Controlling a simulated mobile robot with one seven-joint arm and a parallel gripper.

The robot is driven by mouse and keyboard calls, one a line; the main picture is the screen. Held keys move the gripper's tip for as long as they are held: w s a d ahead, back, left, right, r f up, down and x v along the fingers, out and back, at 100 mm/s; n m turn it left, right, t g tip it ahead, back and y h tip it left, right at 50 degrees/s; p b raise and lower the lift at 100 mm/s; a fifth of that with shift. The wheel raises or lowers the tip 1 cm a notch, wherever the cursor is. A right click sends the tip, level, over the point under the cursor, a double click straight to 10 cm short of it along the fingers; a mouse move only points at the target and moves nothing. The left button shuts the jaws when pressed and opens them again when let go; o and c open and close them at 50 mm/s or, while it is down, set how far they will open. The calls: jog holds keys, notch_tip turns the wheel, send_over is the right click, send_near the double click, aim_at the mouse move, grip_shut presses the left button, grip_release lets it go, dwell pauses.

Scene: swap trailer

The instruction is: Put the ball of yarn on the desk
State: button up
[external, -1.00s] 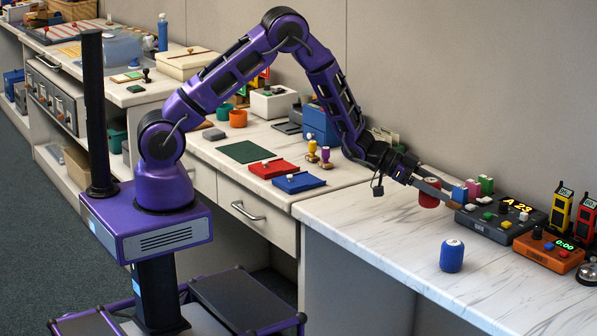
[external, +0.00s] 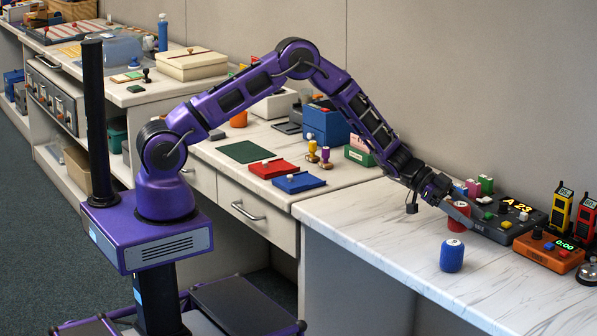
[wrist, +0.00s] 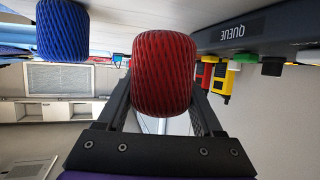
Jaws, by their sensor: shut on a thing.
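A red ball of yarn (external: 459,217), shaped like a short barrel with ridged winding, is between the fingers of my gripper (external: 457,211). It also shows in the wrist view (wrist: 164,72), where the gripper is shut on it. A blue ball of yarn (external: 452,256) of similar shape stands upright on the white marbled desk (external: 375,225), just in front of the red one. It also shows in the wrist view (wrist: 62,30). The red ball is low over the desk; I cannot tell whether its underside touches it.
A dark console with a lit display (external: 508,222) stands close right of the red ball. An orange timer box (external: 548,252), yellow (external: 561,208) and red (external: 585,220) handsets, and small pink and green blocks (external: 480,186) are nearby. The desk's left part is clear.

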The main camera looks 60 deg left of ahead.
aim_at(467, 229)
jog(key=shift+f+b, duration=0.3)
jog(key=shift+f, duration=1.45)
jog(key=shift+f, duration=0.15)
jog(key=o, duration=1.3)
jog(key=shift+o, duration=0.2)
jog(key=shift+a+r, duration=0.15)
jog(key=shift+r, duration=0.1)
jog(key=shift+o, duration=0.2)
jog(key=p+v, duration=0.1)
jog(key=v, duration=1)
jog(key=shift+s+a+r, duration=0.15)
jog(key=shift+a, duration=0.15)
